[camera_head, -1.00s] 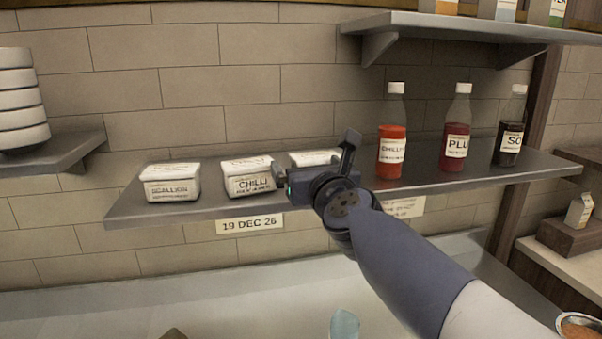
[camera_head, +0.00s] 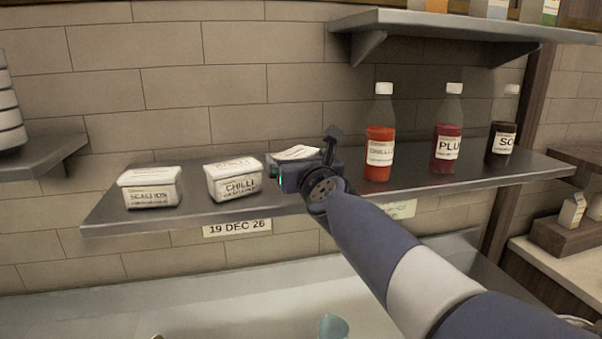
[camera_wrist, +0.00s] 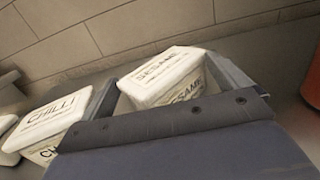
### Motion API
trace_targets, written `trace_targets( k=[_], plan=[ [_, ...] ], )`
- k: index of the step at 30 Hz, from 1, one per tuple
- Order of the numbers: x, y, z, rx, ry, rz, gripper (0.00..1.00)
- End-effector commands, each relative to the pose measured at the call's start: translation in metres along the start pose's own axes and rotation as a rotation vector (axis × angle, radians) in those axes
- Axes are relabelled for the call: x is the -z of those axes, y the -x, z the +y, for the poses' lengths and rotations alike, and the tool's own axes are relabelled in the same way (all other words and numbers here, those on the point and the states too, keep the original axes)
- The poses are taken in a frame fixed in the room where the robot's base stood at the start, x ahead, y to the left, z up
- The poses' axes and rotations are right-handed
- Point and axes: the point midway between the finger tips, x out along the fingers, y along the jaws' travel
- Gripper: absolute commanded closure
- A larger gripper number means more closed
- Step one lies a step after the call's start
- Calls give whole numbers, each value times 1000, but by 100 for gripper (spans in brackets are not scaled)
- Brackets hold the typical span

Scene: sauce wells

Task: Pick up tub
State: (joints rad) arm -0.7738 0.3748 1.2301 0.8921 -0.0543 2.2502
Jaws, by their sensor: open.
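Three white labelled tubs stand in a row on the left half of the metal shelf. The scallion tub (camera_head: 150,188) is at the left and the chilli tub (camera_head: 235,182) is beside it. The third, the sesame tub (camera_head: 297,153), is partly hidden behind my gripper (camera_head: 290,172); its label reads in the wrist view (camera_wrist: 168,76). My gripper (camera_wrist: 168,86) is open, with one finger at each side of the sesame tub. The left finger lies in the gap between the sesame and chilli tubs. I cannot tell whether either finger touches the sesame tub.
The metal shelf (camera_head: 100,222) bears several sauce bottles to the right: chilli (camera_head: 380,150), plum (camera_head: 447,150) and a dark one (camera_head: 503,145). A brick wall (camera_head: 170,95) is close behind. An upper shelf (camera_head: 460,28) hangs above the bottles.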

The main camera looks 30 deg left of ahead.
Motion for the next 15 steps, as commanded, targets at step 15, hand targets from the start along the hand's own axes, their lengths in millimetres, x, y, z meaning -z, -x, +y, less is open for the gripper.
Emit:
trace_targets(
  k=[15],
  plan=[
    [0,0,0,0,0,0,49]
  ],
)
